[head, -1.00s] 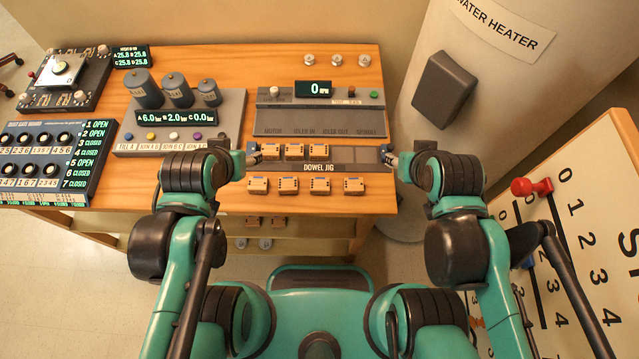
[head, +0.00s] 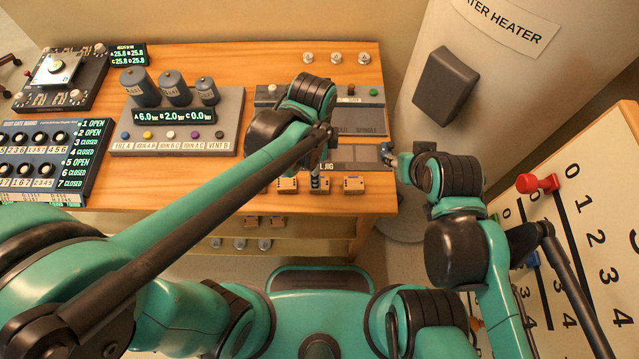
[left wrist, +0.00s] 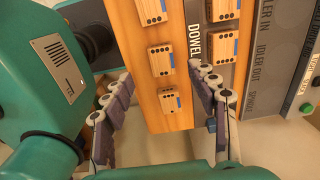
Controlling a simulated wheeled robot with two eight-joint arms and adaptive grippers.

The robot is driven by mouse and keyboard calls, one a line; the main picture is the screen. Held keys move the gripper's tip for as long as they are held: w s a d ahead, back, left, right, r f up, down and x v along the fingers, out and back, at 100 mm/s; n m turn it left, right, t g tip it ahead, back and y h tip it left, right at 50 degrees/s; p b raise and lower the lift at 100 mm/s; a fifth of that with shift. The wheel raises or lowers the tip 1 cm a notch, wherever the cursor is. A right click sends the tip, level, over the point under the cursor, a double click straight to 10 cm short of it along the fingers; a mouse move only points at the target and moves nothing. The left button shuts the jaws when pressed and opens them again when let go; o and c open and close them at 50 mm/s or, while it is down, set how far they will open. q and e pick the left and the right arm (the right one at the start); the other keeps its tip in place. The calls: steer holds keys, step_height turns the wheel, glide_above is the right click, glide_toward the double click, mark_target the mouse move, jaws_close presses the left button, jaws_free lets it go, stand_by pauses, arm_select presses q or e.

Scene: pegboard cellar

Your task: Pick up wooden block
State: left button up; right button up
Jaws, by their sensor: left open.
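Small wooden blocks with dark dots and a blue mark lie in a front row on the table. In the head view I see a left one (head: 287,186), a middle one (head: 320,187) and a right one (head: 354,185). My left gripper (head: 317,174) is above the middle one. In the left wrist view its fingers (left wrist: 158,76) are spread open and empty, with the middle block (left wrist: 160,60) and the end block (left wrist: 170,102) showing between and beyond them. My right gripper (head: 387,153) is at the table's right edge; its fingers are too small to judge.
The dowel jig (head: 362,153) lies behind the row; more blocks sit along it (left wrist: 224,46). My left arm hides part of it in the head view. A spindle unit (head: 370,120) and weight console (head: 228,130) stand behind. The table's front edge (head: 375,208) is close.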

arm_select(q)
steer(key=shift+d+f, duration=0.2)
steer(key=shift+f, duration=0.2)
step_height(320, 180, down, 2)
steer(key=shift+s+b, duration=0.1)
steer(key=shift+b, duration=0.5)
steer(key=f+b, duration=0.2)
steer(key=f, duration=0.1)
steer(key=f+b, duration=0.1)
steer(key=f, duration=0.1)
steer(key=shift+w+d+f, duration=0.2)
steer(key=shift+w+d, duration=0.05)
steer(key=shift+d, duration=0.05)
steer(key=shift+r, duration=0.1)
steer(key=c, duration=1.1)
